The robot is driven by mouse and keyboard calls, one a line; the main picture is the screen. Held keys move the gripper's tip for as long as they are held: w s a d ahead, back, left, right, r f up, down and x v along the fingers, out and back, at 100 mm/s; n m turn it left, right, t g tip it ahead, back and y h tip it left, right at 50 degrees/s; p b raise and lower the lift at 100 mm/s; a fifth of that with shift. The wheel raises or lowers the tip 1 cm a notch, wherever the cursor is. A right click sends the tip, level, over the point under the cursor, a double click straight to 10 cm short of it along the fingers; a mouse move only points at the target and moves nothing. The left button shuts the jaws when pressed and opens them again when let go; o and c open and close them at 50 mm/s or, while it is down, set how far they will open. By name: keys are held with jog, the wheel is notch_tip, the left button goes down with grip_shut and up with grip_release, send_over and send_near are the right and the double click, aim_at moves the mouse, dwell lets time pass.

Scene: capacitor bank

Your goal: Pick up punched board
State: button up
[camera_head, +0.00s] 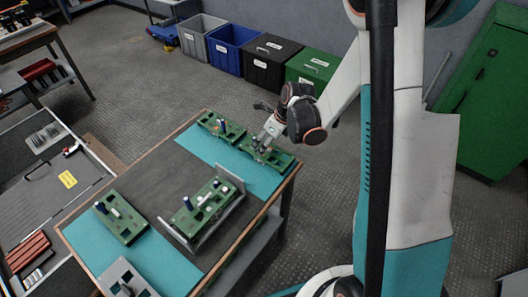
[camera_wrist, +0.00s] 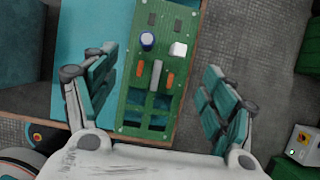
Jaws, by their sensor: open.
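A green board (camera_wrist: 130,100) with rectangular cutouts lies between the fingers of my gripper (camera_wrist: 156,66) in the wrist view. It carries a blue-and-white cylinder, a white block, orange parts and a grey part. My gripper is open, with one finger on each side of the board and a gap on both sides. In the head view this board (camera_head: 281,160) lies on the teal mat at the table's right corner, partly hidden by my gripper (camera_head: 266,138). A similar green board (camera_head: 229,133) lies just left of it.
The table (camera_head: 150,180) also holds a green board in a grey fixture (camera_head: 230,212), another green board (camera_head: 128,230) and a grey plate (camera_head: 112,272). Several bins, including a blue bin (camera_head: 229,50), stand along the wall. A green cabinet (camera_head: 490,90) is at right.

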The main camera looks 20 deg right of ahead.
jog(key=b+x, duration=0.2)
jog(key=x, duration=0.1)
jog(key=b+x, duration=0.1)
jog(key=x, duration=0.1)
jog(key=shift+s+d+f, duration=0.15)
jog(key=shift+s+f, duration=0.15)
jog(key=shift+r, duration=0.1)
jog(key=c, duration=0.8)
